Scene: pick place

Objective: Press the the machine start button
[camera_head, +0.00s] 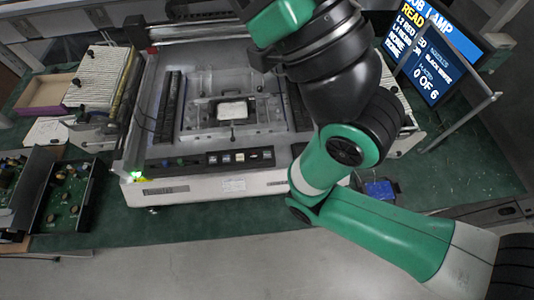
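The machine (165,190) is a large light-grey unit on the green table, with an open bed and a clear fixture on it. A dark control strip (240,157) with several small square buttons runs along its front edge. I cannot tell which one is the start button. A small green light (135,175) glows at the machine's front left corner. My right arm, green and black, comes in from the lower right and covers the machine's right part. Its gripper is outside the picture. My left arm and gripper do not show.
A screen (430,50) reading "0 OF 6" stands at the upper right. Trays with green circuit boards (68,197) sit at the left, below a white ribbed rack (100,72). A small blue box (380,188) lies right of the machine. The grey floor in front is clear.

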